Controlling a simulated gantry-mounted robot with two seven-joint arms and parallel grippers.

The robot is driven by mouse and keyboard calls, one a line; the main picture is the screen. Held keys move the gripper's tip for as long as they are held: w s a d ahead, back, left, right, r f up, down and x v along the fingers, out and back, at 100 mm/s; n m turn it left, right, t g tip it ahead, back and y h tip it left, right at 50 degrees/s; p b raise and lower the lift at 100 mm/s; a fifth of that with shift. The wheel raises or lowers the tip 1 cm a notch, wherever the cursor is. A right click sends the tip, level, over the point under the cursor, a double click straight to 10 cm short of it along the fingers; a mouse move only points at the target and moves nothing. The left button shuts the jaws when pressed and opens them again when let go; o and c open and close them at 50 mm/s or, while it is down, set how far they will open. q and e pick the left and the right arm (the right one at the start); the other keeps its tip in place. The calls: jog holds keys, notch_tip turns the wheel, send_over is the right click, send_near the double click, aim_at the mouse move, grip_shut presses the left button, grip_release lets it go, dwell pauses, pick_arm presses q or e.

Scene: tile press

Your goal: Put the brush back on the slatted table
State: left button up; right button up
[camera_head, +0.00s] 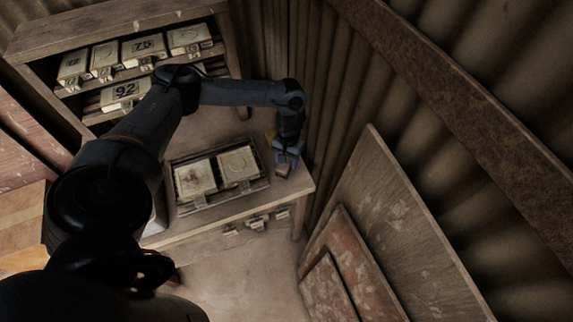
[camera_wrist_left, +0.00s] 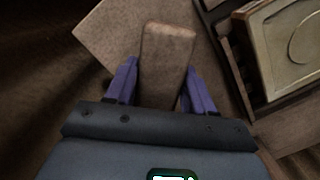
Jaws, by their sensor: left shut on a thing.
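My left gripper (camera_head: 288,160) is at the right end of a wooden table (camera_head: 225,222), close to the corrugated wall. In the left wrist view its two purple fingers (camera_wrist_left: 161,88) are shut on a brown block-shaped thing, which looks like the brush (camera_wrist_left: 167,52). Its bristles cannot be made out. The brush is small and dark in the head view (camera_head: 283,171), over or on the table's right corner; I cannot tell whether it touches the top. A surface of light and orange wooden strips (camera_head: 22,232) at the left edge may be the slatted table. My right gripper is not in view.
A dark tray (camera_head: 180,209) with two square tile moulds lies on the table just left of the gripper. A shelf (camera_head: 100,27) with several numbered moulds stands at the back left. Boards (camera_head: 395,225) lean on the wall at right. Floor (camera_head: 245,280) in front is clear.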

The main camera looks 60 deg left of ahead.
aim_at(286, 165)
pick_arm(q)
notch_tip(286, 165, down, 3)
jog(key=shift+r, duration=0.1)
dwell(0.3)
jog(key=o, duration=1)
jog(key=r, duration=0.3)
jog(key=r+p, duration=0.1)
jog(key=r, duration=0.3)
jog(key=w+r, duration=0.1)
jog(key=r, duration=0.2)
jog(key=shift+a+r+p, duration=0.15)
jog(key=shift+a+p, duration=0.2)
jog(key=shift+p, duration=0.05)
jog(key=shift+r, duration=0.8)
